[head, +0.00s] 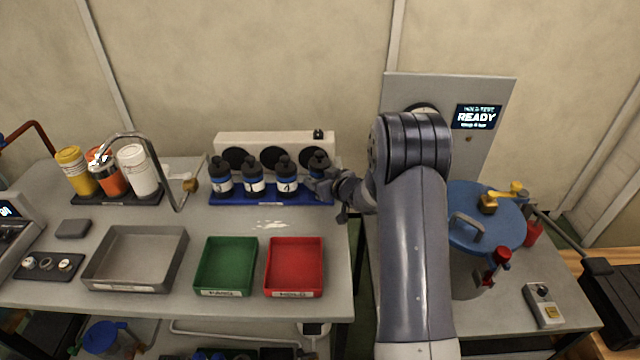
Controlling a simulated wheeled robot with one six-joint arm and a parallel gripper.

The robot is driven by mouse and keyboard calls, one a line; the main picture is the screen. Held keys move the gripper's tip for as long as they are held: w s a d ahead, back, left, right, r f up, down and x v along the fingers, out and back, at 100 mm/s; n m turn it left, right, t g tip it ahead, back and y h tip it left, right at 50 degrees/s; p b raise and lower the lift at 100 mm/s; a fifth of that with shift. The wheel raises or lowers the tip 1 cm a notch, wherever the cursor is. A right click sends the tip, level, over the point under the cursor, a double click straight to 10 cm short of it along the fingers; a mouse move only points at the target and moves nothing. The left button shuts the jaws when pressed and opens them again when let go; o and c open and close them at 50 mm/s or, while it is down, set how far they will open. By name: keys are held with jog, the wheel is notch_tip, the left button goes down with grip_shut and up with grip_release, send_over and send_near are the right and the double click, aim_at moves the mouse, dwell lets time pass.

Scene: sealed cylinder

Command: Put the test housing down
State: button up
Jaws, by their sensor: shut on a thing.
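Several black test housings with white labels stand in a row at the blue rack (270,199) at the back of the left table. Three of them, the left one (220,176), the second (253,178) and the third (286,177), stand upright in it. My gripper (317,184) is at the rack's right end, shut on the rightmost test housing (319,161). That housing is upright and its top sits slightly higher than the others. My gripper hides its lower part, so I cannot tell whether it touches the rack.
A white unit with dark round openings (275,139) stands behind the rack. A green tray (226,267), a red tray (295,267) and a grey tray (136,259) lie in front. A blue-lidded vessel (484,217) stands right of my arm. A screen (478,117) reads READY.

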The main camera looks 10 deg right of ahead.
jog(key=shift+f, duration=0.6)
jog(key=shift+f, duration=0.15)
jog(key=o, duration=1.4)
jog(key=shift+o, duration=0.2)
jog(key=shift+s, duration=0.1)
jog(key=v, duration=1.2)
jog(key=shift+b, duration=0.3)
jog(key=shift+w, duration=0.2)
